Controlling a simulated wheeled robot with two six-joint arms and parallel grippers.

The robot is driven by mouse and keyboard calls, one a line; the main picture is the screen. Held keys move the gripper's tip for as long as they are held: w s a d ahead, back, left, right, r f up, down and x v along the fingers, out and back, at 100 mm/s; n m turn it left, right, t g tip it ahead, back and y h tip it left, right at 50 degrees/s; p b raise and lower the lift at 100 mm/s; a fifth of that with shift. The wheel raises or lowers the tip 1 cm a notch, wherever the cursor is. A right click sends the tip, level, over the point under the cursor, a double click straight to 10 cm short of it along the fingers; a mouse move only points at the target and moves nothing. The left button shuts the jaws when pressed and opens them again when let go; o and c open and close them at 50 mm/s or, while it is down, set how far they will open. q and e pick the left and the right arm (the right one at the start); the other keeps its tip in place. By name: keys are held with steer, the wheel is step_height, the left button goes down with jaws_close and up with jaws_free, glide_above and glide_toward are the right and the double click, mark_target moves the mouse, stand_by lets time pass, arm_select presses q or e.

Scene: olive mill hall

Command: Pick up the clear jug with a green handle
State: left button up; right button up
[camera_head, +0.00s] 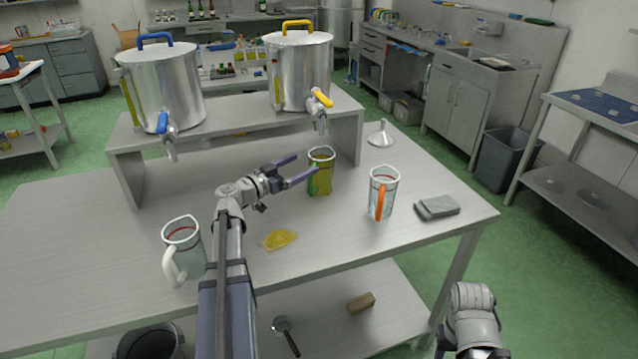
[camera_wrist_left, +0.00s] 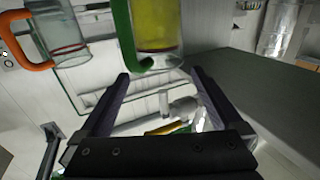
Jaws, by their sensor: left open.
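The clear jug with a green handle (camera_head: 322,176) stands upright on the steel table and holds yellow-green liquid. In the left wrist view the jug (camera_wrist_left: 158,28) is just beyond the fingertips, with its green handle on the left side. My left gripper (camera_head: 306,165) is open and empty, its fingers pointing at the jug from the left in the head view. In the left wrist view the open fingers (camera_wrist_left: 158,72) have a gap between them in line with the jug. I cannot tell whether a fingertip touches it. My right gripper is out of view.
An orange-handled jug (camera_head: 384,195) stands right of the green one, and a white-handled jug (camera_head: 185,255) at the left. A yellow puddle (camera_head: 279,239), grey sponge (camera_head: 437,207) and funnel (camera_head: 381,134) are on the table. Two steel tanks (camera_head: 165,85) (camera_head: 302,70) stand on the shelf behind.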

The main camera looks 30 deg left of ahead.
mark_target(312, 159)
arm_select(q)
steer(key=shift+x, duration=2.75)
jaws_close()
